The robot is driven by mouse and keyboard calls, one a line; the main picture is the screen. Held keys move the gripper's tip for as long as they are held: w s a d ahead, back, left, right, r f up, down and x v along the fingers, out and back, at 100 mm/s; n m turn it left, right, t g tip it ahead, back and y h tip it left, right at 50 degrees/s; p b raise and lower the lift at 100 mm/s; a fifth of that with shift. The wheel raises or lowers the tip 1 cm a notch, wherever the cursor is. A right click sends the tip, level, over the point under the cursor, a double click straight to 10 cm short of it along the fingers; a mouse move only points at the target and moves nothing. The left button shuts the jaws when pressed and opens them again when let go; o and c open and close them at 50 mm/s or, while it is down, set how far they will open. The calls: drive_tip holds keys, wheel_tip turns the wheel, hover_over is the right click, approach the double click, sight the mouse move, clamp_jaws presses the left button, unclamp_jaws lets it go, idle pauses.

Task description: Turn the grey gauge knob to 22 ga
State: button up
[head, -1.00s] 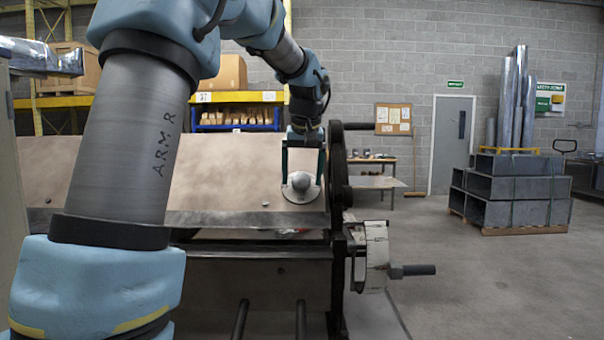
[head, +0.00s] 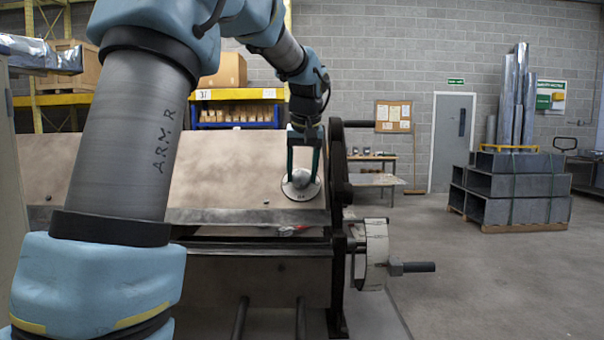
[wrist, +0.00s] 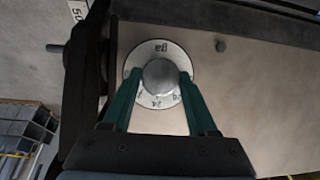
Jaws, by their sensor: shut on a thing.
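The grey gauge knob (head: 301,178) is a round ball-like knob on a pale dial plate (head: 301,192) near the right end of the machine's beige sloping panel. In the wrist view the knob (wrist: 160,76) sits at the middle of the white dial (wrist: 158,47). The dial reads "ga", and numbers including 24 show along its near side; others are partly covered. My gripper (wrist: 159,80) has its two green fingers on either side of the knob, shut on it. The knob's pointer is not clear, so I cannot tell the setting. My gripper (head: 303,172) also shows in the head view.
A handwheel-like white drum (head: 376,255) with a dark handle (head: 418,267) juts out at the machine's right end. Stacked grey ducts (head: 510,190) stand on the floor at right.

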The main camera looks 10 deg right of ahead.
drive_tip(key=shift+c, duration=0.4)
drive_tip(key=shift+m, duration=0.3)
drive_tip(key=shift+s+d+m+y, duration=0.1)
drive_tip(key=shift+d+m+y, duration=0.1)
drive_tip(key=shift+m+y, duration=0.75)
drive_tip(key=m+t, duration=0.1)
drive_tip(key=m, duration=0.1)
drive_tip(key=m+b, duration=0.1)
drive_tip(key=m, duration=0.1)
drive_tip(key=shift+s+f+m+t+y, duration=0.1)
drive_tip(key=shift+f+m+t+y, duration=0.15)
drive_tip(key=shift+t+y, duration=0.15)
drive_tip(key=m+b, duration=0.1)
drive_tip(key=m, duration=0.1)
drive_tip(key=m+t+b, duration=0.1)
drive_tip(key=m, duration=0.1)
drive_tip(key=shift+s+f+t+y, duration=0.1)
drive_tip(key=shift+t+y, duration=0.2)
drive_tip(key=shift+y, duration=0.05)
drive_tip(key=m+b, duration=0.1)
drive_tip(key=m, duration=0.1)
drive_tip(key=m+t+b, duration=0.1)
drive_tip(key=m+b, duration=0.1)
drive_tip(key=shift+s+f+m+t, duration=0.15)
drive_tip(key=shift+m+t, duration=0.15)
drive_tip(key=shift+m, duration=0.1)
drive_tip(key=shift+f, duration=0.1)
